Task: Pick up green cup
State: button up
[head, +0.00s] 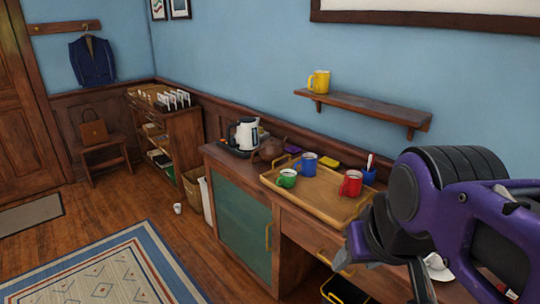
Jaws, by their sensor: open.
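The green cup (287,178) stands upright at the left end of a wooden tray (325,205) on the cabinet top. A blue cup (308,163) stands just behind it to the right, and a red cup (350,184) stands further right on the tray. My gripper (385,270) is at the lower right, in front of the cabinet and partly hidden by my purple arm. It is open and holds nothing visible. It is well to the right of the green cup and lower in the picture, apart from it.
A yellow cup (319,81) sits on a wall shelf (362,108) above the tray. A kettle (244,133) and a brown teapot (271,149) stand left of the tray. A blue pen holder (369,176) is behind the red cup. Open floor lies left of the cabinet (245,222).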

aim_at(288, 178)
jog(key=k+z, duration=0.1)
jog(key=z, duration=1.05)
jog(key=j+z, duration=0.15)
jog(key=z, duration=0.3)
jog(key=j+z, duration=0.15)
jog(key=z, duration=0.35)
jog(key=k+j, duration=0.15)
jog(key=j, duration=0.25)
jog(key=k+j, duration=0.2)
jog(key=j, duration=0.15)
jog(key=k+j, duration=0.15)
jog(key=j, duration=0.25)
jog(key=k+j, duration=0.15)
jog(key=j, duration=0.2)
